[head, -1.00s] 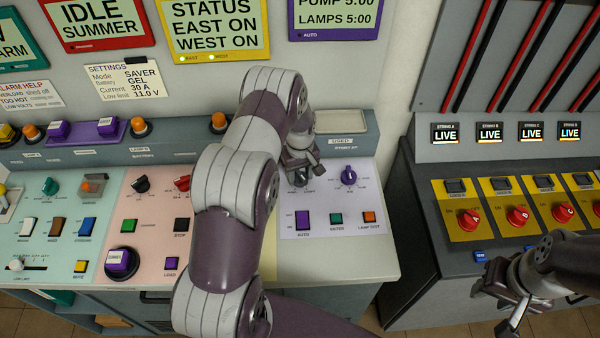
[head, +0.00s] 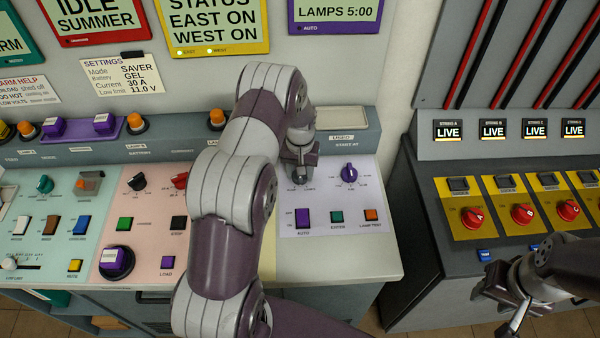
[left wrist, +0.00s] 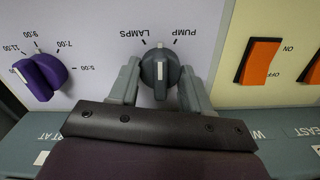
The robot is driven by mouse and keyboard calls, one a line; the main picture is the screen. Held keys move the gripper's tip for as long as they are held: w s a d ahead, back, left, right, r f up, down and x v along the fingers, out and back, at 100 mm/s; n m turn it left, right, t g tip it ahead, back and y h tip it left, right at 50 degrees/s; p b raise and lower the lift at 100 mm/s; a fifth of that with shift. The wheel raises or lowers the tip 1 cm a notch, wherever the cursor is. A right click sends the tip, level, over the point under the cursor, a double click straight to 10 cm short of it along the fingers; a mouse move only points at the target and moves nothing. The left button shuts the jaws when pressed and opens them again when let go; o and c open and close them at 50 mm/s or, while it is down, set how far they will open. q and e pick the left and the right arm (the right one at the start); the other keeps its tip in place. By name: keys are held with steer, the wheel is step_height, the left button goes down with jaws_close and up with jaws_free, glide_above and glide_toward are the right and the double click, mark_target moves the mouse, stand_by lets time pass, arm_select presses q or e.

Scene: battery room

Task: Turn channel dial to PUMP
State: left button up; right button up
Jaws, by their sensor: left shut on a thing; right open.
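The channel dial (left wrist: 160,70) is a dark grey knob with a white pointer mark, seen upside down in the left wrist view between the printed words LAMPS and PUMP. Its pointer stands roughly between the two marks. My left gripper (left wrist: 160,90) is shut on the dial, one finger on each side. In the head view my left gripper (head: 300,172) reaches down to the lilac panel and mostly hides the dial. My right gripper (head: 507,292) is open and empty in front of the right-hand console.
A purple dial (head: 349,173) stands close to the right of the left gripper; it also shows in the left wrist view (left wrist: 40,77). Purple, green and orange buttons sit below. An orange rocker switch (left wrist: 258,61) is near. Red knobs (head: 522,214) line the right console.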

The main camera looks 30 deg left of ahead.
arm_select(q)
steer(key=m+b, duration=0.1)
steer(key=m, duration=0.4)
steer(key=shift+m, duration=0.4)
stand_by(0.3)
steer(key=o, duration=0.9)
steer(key=shift+r, duration=0.1)
steer(key=shift+o, duration=0.8)
steer(key=shift+b, duration=0.3)
step_height(320, 180, up, 13)
steer(key=b, duration=0.2)
steer(key=shift+f, duration=0.2)
